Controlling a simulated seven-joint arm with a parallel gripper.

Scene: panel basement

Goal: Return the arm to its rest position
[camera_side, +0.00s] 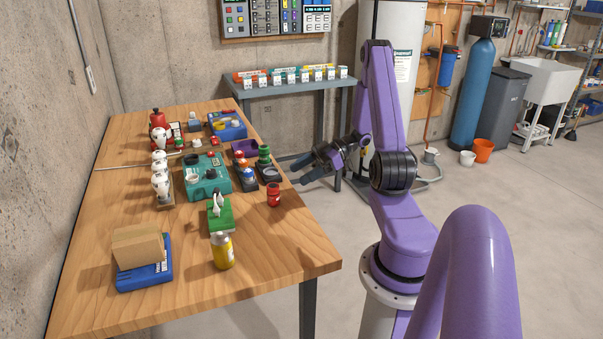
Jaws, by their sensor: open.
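My gripper (306,170) is at the end of my purple arm, in the middle of the side view. It is open, with its dark fingers pointing left toward the wooden table's right edge. I see nothing between the fingers. The arm is folded, with its elbow high and the wrist hanging beside the table. The fingertips are near the dark tray (270,176) at the table's right side; the exact gap cannot be told from this angle.
The wooden table (110,215) holds a teal box (215,188), a green box (221,219), a red can (274,195), a yellow bottle (223,251) and a blue scale with a carton (138,247). A back bench (285,88) stands behind. Open floor lies right.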

